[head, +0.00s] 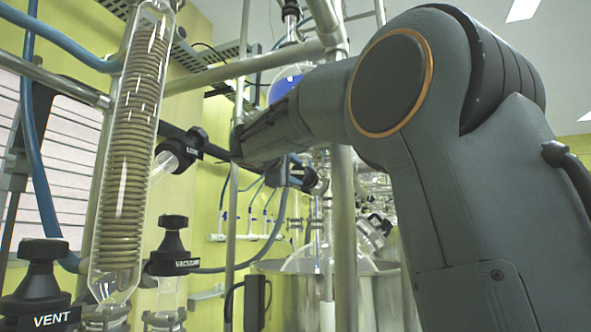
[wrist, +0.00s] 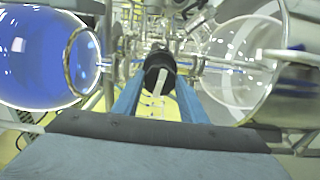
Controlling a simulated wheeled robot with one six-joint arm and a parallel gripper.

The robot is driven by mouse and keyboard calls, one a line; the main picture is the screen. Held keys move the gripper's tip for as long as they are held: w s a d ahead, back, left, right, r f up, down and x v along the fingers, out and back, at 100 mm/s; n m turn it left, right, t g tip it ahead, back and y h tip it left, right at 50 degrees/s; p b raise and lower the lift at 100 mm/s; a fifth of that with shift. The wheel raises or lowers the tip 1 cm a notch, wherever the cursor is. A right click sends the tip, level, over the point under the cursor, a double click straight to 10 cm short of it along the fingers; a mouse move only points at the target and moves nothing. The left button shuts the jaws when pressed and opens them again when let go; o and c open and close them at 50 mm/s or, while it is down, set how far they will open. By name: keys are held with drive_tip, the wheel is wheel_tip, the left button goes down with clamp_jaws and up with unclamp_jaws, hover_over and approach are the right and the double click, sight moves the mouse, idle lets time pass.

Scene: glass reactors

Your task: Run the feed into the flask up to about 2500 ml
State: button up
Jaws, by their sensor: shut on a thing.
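A round vessel of blue liquid (head: 287,84) hangs high behind my arm; in the wrist view it fills the left side (wrist: 38,58). A clear glass flask (head: 328,260) sits low in a steel bath (head: 375,298); it shows at the right of the wrist view (wrist: 235,62). I see no blue liquid in it, and no volume marks are readable. In the wrist view my gripper (wrist: 159,84) has its two blue fingers shut on a black valve knob (wrist: 157,62) between vessel and flask. A pale bar shows on the knob. In the head view my arm hides the grip.
A coiled glass condenser (head: 132,150) stands at the left. Black knobs marked VENT (head: 40,285) and VACUUM (head: 172,250), and another black knob (head: 182,150), are near it. Metal posts (head: 342,220) and blue hoses run close around my arm.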

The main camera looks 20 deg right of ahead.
drive_tip(key=n+p, duration=0.2)
drive_tip(key=n, duration=0.2)
drive_tip(key=shift+n, duration=0.3)
drive_tip(key=n+p, duration=0.4)
drive_tip(key=n, duration=0.1)
drive_tip(key=shift+r, duration=0.1)
drive_tip(key=n+p, duration=0.6)
drive_tip(key=shift+n, duration=0.4)
drive_tip(key=shift+n+p, duration=1.95)
drive_tip(key=shift+n, duration=0.05)
drive_tip(key=shift+f, duration=0.2)
drive_tip(key=o, duration=1.1)
drive_tip(key=shift+r, duration=0.1)
drive_tip(key=shift+c, duration=0.2)
drive_tip(key=b+v, duration=0.2)
drive_tip(key=v, duration=0.5)
drive_tip(key=shift+s+a, duration=0.3)
drive_tip(key=shift+a, duration=0.05)
